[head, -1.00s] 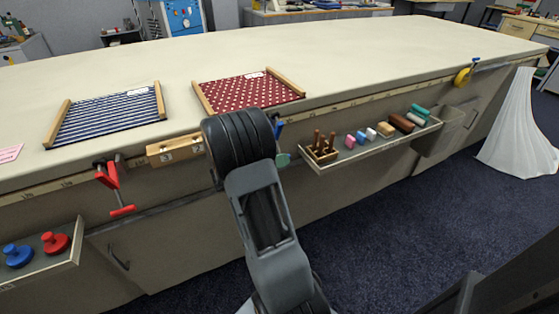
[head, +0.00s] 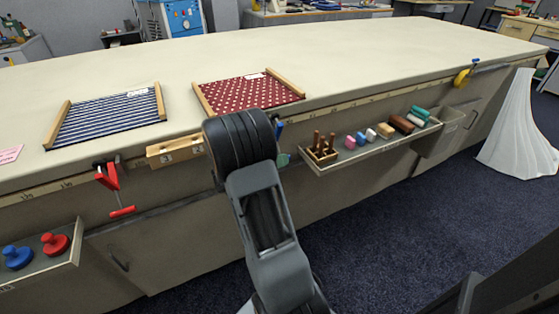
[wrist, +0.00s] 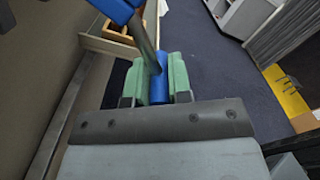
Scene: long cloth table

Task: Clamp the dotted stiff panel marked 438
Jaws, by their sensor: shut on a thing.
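The dotted panel (head: 232,97) is dark red with white dots and has wooden bars on its left and right sides. It lies flat near the table's front edge, with a white label too small to read. My gripper (wrist: 162,66) has green pads and is shut on the blue handle of a clamp (wrist: 160,90), whose grey bar runs up to a blue body. In the head view my arm hides most of the gripper. A bit of the blue clamp (head: 279,130) shows beside my wrist, just below the table edge in the picture, near the panel's front.
A blue-striped panel (head: 108,117) lies to the left. A red clamp (head: 114,190) hangs on the front edge, and a yellow clamp (head: 463,76) farther right. A wooden block (head: 175,151) sits by the edge. A shelf (head: 375,146) with small items juts out at right.

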